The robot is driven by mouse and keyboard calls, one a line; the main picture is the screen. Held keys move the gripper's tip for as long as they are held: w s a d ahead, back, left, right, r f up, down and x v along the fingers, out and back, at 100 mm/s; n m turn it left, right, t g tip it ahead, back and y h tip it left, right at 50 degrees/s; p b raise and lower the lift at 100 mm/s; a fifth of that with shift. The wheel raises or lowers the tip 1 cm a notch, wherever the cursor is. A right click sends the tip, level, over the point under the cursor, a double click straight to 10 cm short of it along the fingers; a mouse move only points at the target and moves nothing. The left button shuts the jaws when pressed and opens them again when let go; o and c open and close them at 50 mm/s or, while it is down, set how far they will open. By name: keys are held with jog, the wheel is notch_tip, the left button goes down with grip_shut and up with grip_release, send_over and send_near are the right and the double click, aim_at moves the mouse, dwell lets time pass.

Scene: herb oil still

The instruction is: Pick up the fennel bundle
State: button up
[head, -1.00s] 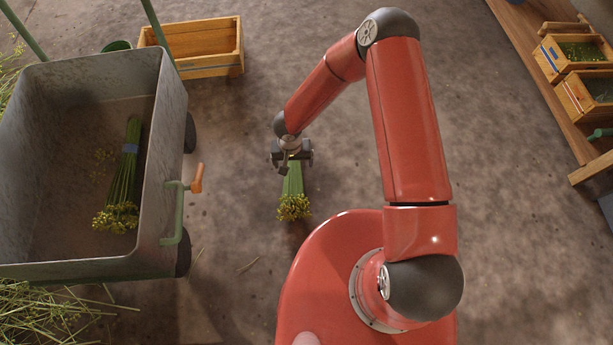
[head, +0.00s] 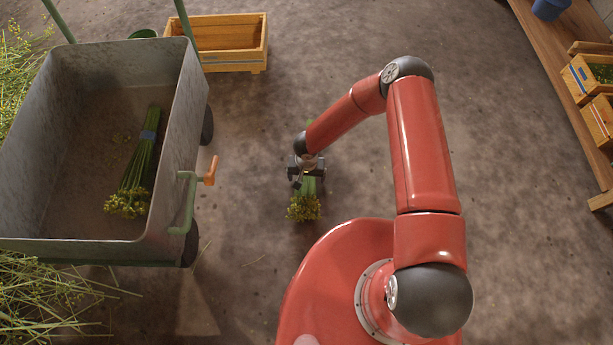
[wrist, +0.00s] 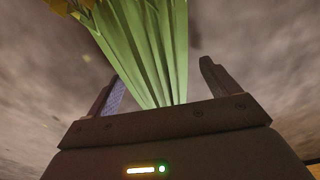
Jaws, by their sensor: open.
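A fennel bundle (head: 304,207) with green stems and yellow flower heads lies on the floor, under and in front of my gripper (head: 307,170). Its flower heads point toward my base, and a bit of green stem shows beyond the gripper. In the wrist view the stems (wrist: 150,45) run between the two open fingers of my gripper (wrist: 162,85), with a visible gap to the right finger. A second fennel bundle (head: 140,165), tied with a blue band, lies inside the grey cart (head: 178,130).
The cart stands to the left, its orange-handled lever (head: 210,172) sticking out toward the gripper. A wooden crate (head: 218,45) is behind it. Loose stalks (head: 45,300) lie at lower left. A wooden bench (head: 570,100) with boxes is at right. Floor between is clear.

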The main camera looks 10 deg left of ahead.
jog(key=c, duration=1.2)
